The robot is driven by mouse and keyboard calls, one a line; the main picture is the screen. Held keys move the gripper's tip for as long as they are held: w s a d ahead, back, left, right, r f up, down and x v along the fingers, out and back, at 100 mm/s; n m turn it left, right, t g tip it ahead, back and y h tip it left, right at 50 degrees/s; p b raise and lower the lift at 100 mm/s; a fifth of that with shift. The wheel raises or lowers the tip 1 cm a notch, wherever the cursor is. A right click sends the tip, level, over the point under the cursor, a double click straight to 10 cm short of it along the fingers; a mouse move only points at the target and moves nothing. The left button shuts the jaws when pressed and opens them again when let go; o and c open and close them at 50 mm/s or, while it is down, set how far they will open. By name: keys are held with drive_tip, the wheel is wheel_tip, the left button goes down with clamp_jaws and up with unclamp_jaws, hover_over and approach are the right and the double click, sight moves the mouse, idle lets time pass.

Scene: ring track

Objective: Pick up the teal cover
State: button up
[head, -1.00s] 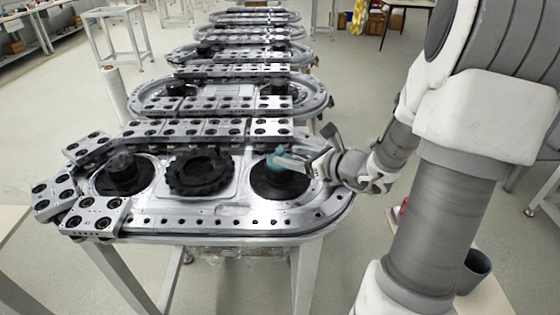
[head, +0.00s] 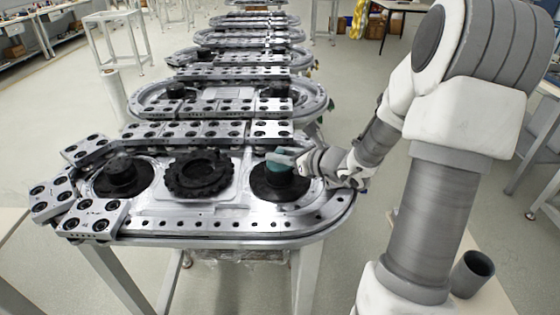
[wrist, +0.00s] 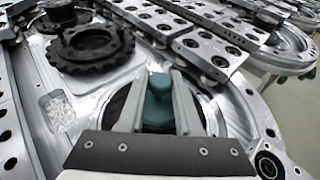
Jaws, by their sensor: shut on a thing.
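The teal cover (wrist: 158,102) sits between the two fingers of my gripper (wrist: 158,90) in the wrist view. My gripper is shut on it, with a finger against each side. In the head view the teal cover (head: 280,161) shows above the right black round hub (head: 280,182) of the nearest ring track. My gripper (head: 288,160) reaches it from the right and hides part of it. I cannot tell whether the cover still touches the hub.
The nearest track (head: 230,225) also carries a black toothed wheel (head: 200,176) in the middle and a black hub (head: 122,175) at left. Metal blocks (head: 205,130) line its far edge. More tracks stand behind. A dark grey cup (head: 472,273) stands at lower right.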

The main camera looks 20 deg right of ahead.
clamp_jaws()
